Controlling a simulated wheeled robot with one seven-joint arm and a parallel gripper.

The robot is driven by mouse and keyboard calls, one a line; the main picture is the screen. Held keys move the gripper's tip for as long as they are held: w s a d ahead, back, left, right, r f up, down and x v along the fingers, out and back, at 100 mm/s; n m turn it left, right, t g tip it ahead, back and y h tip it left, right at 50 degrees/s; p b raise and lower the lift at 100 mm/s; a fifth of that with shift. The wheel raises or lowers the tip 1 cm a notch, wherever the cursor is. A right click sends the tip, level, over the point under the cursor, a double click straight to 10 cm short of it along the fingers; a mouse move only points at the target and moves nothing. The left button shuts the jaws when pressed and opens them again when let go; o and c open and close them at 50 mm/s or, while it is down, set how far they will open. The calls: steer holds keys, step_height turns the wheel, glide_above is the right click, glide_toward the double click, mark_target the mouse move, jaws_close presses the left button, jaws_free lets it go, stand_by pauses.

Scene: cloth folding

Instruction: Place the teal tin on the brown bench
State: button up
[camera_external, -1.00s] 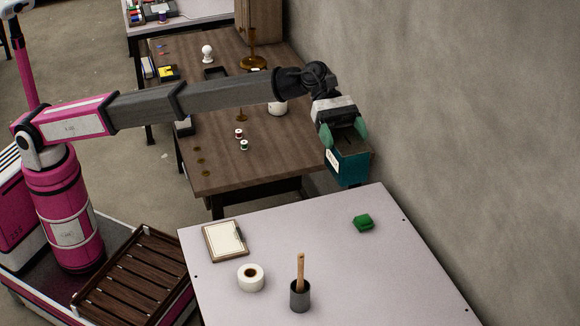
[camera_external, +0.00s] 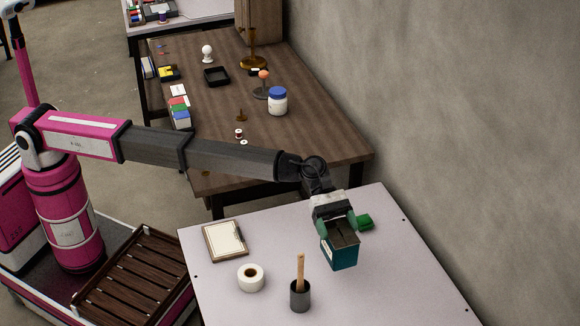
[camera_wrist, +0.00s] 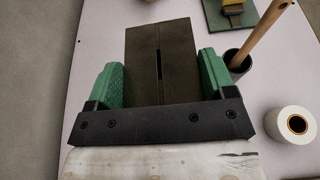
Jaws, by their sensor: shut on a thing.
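The teal tin (camera_external: 341,256) is a box with teal sides, a pale label and a dark brown top with a slot. My gripper (camera_external: 339,226) is shut on it, with one green finger on each side, over the right part of the white table. I cannot tell whether the tin's base touches the table. In the wrist view the tin's dark top (camera_wrist: 160,60) sits between the green fingers of my gripper (camera_wrist: 158,85). The brown bench (camera_external: 225,120) is the wooden table behind, beyond a gap from the white table.
A wall (camera_external: 450,130) runs along the right.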

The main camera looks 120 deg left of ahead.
mark_target(323, 245)
steer(key=shift+w+d+f, duration=0.8)
steer(key=shift+d+f, duration=0.8)
steer(key=shift+f, duration=0.15)
steer(key=shift+w+d+f, duration=0.85)
steer(key=shift+d+f, duration=0.8)
steer(key=shift+f, duration=0.1)
steer(key=shift+w+d+f, duration=0.8)
steer(key=shift+d+f, duration=0.8)
steer(key=shift+f, duration=0.15)
steer(key=shift+f, duration=0.1)
steer(key=o, duration=1.1)
steer(key=shift+s, duration=0.1)
steer(key=v, duration=1.2)
